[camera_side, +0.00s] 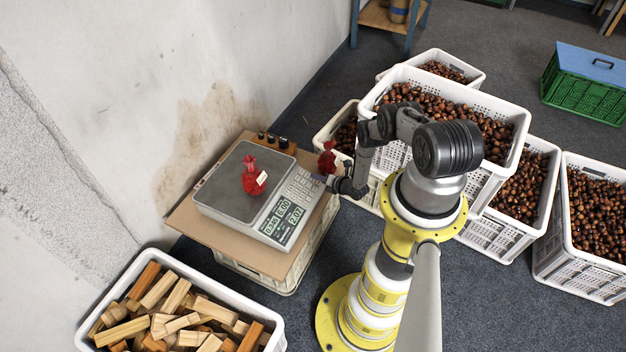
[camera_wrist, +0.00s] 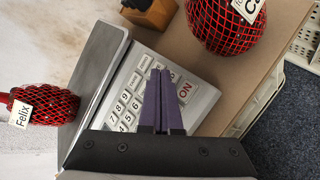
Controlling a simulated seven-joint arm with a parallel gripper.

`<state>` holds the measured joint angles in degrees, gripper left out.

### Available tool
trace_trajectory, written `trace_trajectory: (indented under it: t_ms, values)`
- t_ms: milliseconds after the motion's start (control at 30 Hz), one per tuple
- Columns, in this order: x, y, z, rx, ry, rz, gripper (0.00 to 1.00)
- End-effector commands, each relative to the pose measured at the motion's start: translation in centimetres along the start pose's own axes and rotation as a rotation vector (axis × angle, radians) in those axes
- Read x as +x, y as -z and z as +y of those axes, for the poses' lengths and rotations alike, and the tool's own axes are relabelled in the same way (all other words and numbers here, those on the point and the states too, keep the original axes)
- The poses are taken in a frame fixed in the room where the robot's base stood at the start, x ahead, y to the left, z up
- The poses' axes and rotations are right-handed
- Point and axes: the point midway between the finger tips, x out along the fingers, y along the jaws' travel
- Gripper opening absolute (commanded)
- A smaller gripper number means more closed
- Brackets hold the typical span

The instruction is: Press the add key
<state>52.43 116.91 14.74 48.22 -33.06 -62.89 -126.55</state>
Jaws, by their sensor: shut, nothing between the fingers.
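The scale (camera_side: 237,188) stands on a cardboard sheet, its keypad (camera_side: 300,188) to the right of its pan. In the wrist view the keypad (camera_wrist: 137,88) shows digit keys on the left and a key with red ON lettering (camera_wrist: 185,88) on the right. I cannot make out which key is the add key. My gripper (camera_wrist: 161,72) is shut and empty, its purple fingertips over the keypad and covering some keys. Whether they touch is unclear. My gripper (camera_side: 323,180) also shows at the keypad's right edge in the side view. The scale's display (camera_side: 283,218) shows lit numbers.
A red net bag labelled Felix (camera_wrist: 42,105) lies on the pan. Another red net bag (camera_wrist: 225,28) stands beside the keypad, close to my fingers. A wooden block with dark knobs (camera_side: 274,142) is behind. Chestnut crates (camera_side: 520,113) and a wood crate (camera_side: 278,328) stand around.

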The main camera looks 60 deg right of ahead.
Motion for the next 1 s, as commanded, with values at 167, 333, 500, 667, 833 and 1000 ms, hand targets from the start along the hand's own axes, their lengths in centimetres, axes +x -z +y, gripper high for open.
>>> trace_trajectory:
  t_ms: [167,333,500,667,833,1000]
  values:
    - [0.23,0.18,-0.15,0.0,0.0,0.001,0.0]
    - [0.22,0.17,-0.14,0.001,0.0,0.001,0.0]
    - [0.28,0.24,-0.19,0.001,0.0,0.001,0.0]
    - [0.41,0.35,-0.29,0.001,0.0,0.001,0.0]
    - [0.56,0.43,-0.38,0.0,-0.001,0.001,0.0]
    - [0.68,0.56,-0.49,0.0,0.0,0.002,0.0]
